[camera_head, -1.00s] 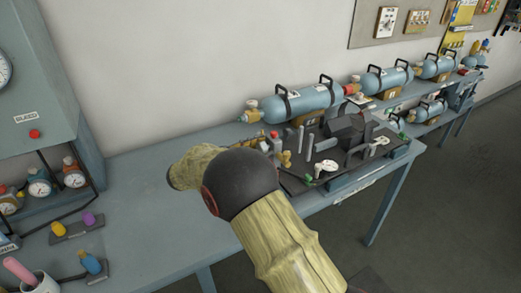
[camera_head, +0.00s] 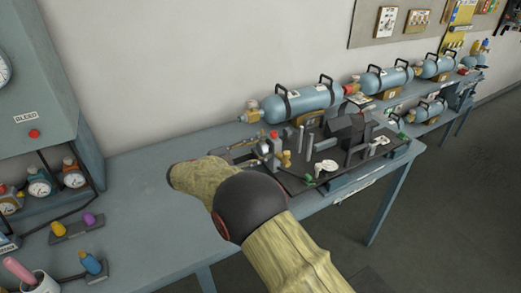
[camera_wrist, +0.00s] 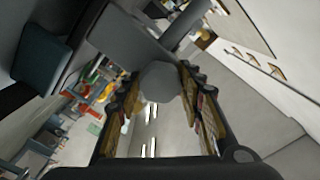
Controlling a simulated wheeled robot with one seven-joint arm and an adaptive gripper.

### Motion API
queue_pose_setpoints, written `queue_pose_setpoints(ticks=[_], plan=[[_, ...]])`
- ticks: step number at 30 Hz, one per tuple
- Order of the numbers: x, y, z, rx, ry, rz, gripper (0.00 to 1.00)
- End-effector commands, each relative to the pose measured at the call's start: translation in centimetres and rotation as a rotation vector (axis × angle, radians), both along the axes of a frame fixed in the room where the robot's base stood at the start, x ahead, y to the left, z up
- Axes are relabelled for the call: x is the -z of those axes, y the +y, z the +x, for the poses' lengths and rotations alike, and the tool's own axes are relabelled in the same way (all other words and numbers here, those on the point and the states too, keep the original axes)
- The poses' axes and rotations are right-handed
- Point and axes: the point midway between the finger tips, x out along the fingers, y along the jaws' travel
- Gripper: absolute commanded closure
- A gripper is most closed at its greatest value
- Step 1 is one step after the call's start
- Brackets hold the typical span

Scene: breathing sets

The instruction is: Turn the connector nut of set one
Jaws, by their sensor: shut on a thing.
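My gripper (camera_wrist: 160,98) shows in the wrist view with its two yellow-brown padded fingers on either side of a grey, faceted round piece, which looks like the connector nut (camera_wrist: 160,80). The fingers are shut on it. In the head view my gripper (camera_head: 243,150) is at the left end of the dark bench rig, just below the large blue cylinder (camera_head: 300,102) with its brass valve (camera_head: 252,113). The nut cannot be made out there, and my yellowish arm hides part of the bench. I cannot read which set is number one.
The dark rig (camera_head: 345,155) holds upright posts, blocks and a white round part. Gauges (camera_head: 40,182) and small coloured bottles are at the left. The bench's left middle (camera_head: 140,210) is clear.

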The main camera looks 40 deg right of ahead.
Motion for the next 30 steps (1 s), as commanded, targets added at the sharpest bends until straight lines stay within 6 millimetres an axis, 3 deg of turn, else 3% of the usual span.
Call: queue_pose_setpoints(ticks=[9, 10, 20, 30], plan=[[0.06, 0.00, -0.02, 0.000, 0.000, 0.000, 0.88], [0.06, 0.00, -0.02, 0.000, 0.000, 0.000, 0.62], [0.03, 0.00, -0.01, 0.000, 0.000, 0.000, 0.44], [0.01, 0.26, 0.08, -0.001, 0.000, -0.001, 0.44]])
